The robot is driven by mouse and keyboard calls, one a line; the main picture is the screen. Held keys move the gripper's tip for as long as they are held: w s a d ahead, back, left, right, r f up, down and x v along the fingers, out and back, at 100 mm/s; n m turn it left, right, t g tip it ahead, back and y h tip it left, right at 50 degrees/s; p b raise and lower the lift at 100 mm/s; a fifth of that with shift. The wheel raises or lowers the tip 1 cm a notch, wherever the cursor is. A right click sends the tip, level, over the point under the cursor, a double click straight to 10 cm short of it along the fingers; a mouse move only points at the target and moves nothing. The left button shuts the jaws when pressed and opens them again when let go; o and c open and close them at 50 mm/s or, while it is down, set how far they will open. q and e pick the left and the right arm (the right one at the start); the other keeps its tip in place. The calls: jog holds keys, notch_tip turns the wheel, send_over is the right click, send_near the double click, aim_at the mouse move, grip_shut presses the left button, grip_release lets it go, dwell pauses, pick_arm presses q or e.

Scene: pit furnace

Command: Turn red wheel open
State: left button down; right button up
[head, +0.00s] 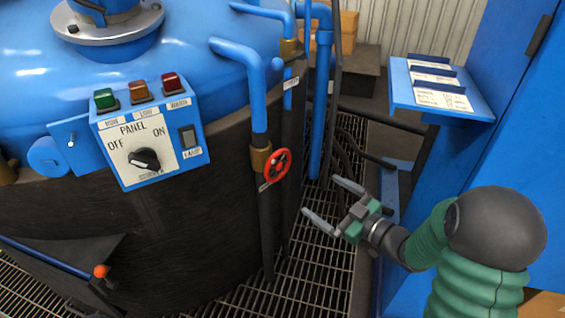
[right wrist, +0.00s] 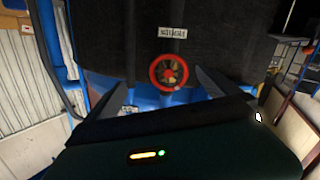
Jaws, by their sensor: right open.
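The red wheel (head: 275,168) is a small round valve handle on a brass fitting of a vertical pipe, at the middle of the head view. A label hangs below it. In the right wrist view the wheel (right wrist: 169,72) shows face-on, ahead of and between the two fingers. My right gripper (head: 326,203) is open and empty, to the right of and a little below the wheel in the head view, apart from it. Its fingers point left toward the pipe. My left gripper is not in view.
A blue furnace (head: 215,85) with a control panel (head: 150,135) stands at left. A blue shelf with papers (head: 440,95) and a blue cabinet (head: 520,130) are at right. Black hoses and pipes (head: 326,100) run behind the gripper. Metal grating (head: 310,265) covers the floor.

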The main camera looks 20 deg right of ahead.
aim_at(281, 170)
jog(key=shift+n+y, duration=0.5)
jog(key=shift+y, duration=0.3)
jog(key=b+x, duration=0.2)
jog(key=x, duration=0.3)
jog(key=r+b+x, duration=0.1)
jog(key=x, duration=0.4)
jog(key=b+x, duration=0.2)
jog(key=x, duration=0.3)
jog(key=shift+a+r+b, duration=0.25)
jog(key=shift+a+b, duration=0.05)
jog(key=shift+a, duration=0.25)
jog(key=shift+w+a+r, duration=0.15)
jog(key=shift+w, duration=0.15)
jog(key=c, duration=1.1)
